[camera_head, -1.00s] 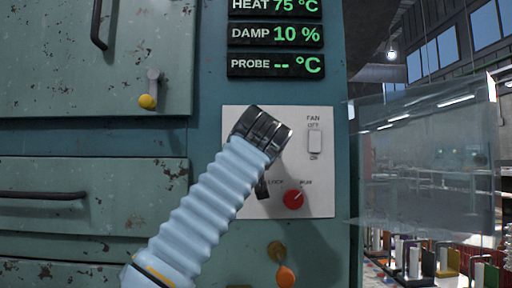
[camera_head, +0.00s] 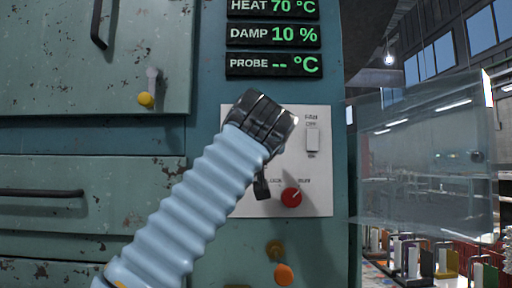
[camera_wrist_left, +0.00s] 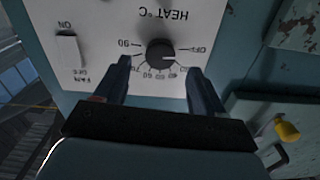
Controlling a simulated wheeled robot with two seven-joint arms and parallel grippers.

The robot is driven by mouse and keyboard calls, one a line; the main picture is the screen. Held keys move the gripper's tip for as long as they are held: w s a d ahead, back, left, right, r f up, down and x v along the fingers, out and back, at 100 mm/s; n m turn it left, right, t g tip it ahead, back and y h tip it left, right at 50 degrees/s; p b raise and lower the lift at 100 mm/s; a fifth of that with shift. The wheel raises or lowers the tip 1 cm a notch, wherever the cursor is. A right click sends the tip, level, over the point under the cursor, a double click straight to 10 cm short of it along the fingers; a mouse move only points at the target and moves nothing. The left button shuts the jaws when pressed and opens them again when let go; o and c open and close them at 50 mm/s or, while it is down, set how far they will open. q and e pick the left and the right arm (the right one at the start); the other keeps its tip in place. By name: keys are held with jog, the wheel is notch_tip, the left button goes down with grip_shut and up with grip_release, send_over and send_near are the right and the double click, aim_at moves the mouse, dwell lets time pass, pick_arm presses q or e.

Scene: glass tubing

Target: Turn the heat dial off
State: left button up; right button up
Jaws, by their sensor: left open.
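The black heat dial (camera_wrist_left: 160,52) sits on the white control panel (camera_wrist_left: 95,20), seen upside down in the left wrist view, with OFF printed at its right and 90 at its left. Its pale pointer line points right, a little below the OFF mark. My left gripper (camera_wrist_left: 160,67) is open, its two fingers on either side of the dial's lower part; I cannot tell whether they touch it. In the head view my left gripper (camera_head: 262,118) covers the dial. The heat display (camera_head: 272,7) reads 70 °C. My right gripper is not in view.
The fan switch (camera_head: 312,139) is right of my gripper on the panel. A black lever (camera_head: 262,187) and a red knob (camera_head: 291,197) are below. A yellow-tipped latch (camera_head: 146,99) is on the cabinet at left. A clear glass pane (camera_head: 420,155) stands at right.

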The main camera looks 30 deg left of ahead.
pick_arm(q)
jog(key=b+v, duration=0.1)
jog(key=v, duration=0.7)
jog(key=shift+s, duration=0.25)
jog(key=shift+d, duration=0.1)
